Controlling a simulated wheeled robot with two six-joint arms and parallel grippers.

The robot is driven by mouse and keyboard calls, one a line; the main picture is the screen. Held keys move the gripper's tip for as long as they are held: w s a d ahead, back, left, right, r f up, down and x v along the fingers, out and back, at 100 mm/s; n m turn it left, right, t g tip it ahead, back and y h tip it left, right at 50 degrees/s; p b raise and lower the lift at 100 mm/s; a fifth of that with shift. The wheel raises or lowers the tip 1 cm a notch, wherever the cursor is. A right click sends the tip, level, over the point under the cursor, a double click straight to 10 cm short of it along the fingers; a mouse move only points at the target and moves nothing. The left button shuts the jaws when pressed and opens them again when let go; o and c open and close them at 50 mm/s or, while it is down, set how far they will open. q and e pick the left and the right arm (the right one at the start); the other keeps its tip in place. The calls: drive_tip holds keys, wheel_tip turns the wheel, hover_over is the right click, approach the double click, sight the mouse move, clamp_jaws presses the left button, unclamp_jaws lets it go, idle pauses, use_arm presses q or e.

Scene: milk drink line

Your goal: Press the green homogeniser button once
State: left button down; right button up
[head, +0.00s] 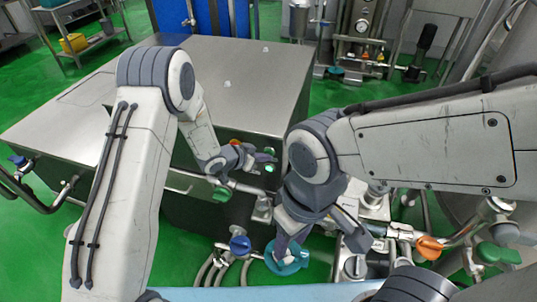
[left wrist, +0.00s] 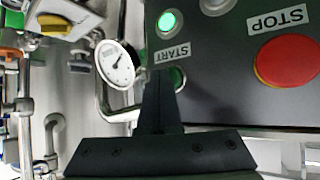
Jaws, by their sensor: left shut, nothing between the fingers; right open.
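The green START button (left wrist: 178,76) is beside the START label on a dark panel (left wrist: 225,100) in the left wrist view, partly hidden by my fingers. My left gripper (left wrist: 159,74) is shut and empty, its tips overlapping the button's edge in that view. I cannot tell whether they touch it. In the head view my left gripper (head: 272,159) is at the dark front of the steel machine (head: 235,70). My right gripper (head: 315,232) is open and empty, lower down, above a teal round part.
A red STOP button (left wrist: 288,62) is on the same panel, right of the START button. A lit green lamp (left wrist: 168,21) is above the START label. A dial gauge (left wrist: 117,64) and pipes are on the left. Valves with orange (head: 430,247) and green handles stand at lower right.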

use_arm(q)
drive_tip(key=shift+s+a, duration=0.25)
drive_tip(key=shift+s, duration=0.5)
drive_tip(key=shift+s, duration=0.1)
drive_tip(key=s, duration=0.1)
drive_tip(key=s+a, duration=0.1)
drive_tip(key=s, duration=0.1)
drive_tip(key=s+b, duration=0.1)
drive_tip(key=shift+s+a, duration=0.25)
idle(0.5)
drive_tip(key=s+a+r+n+g+y, duration=0.1)
drive_tip(key=s+r+g+y, duration=0.1)
drive_tip(key=s+r+y, duration=0.55)
drive_tip(key=s+a+r+g, duration=0.1)
drive_tip(key=s+r, duration=0.3)
drive_tip(key=s, duration=0.7)
drive_tip(key=s+a+r+n+g, duration=0.1)
drive_tip(key=s+r+g, duration=0.3)
drive_tip(key=s, duration=0.8)
drive_tip(key=shift+a+r+b, duration=0.15)
drive_tip(key=shift+a+b, duration=0.2)
drive_tip(key=shift+b, duration=0.1)
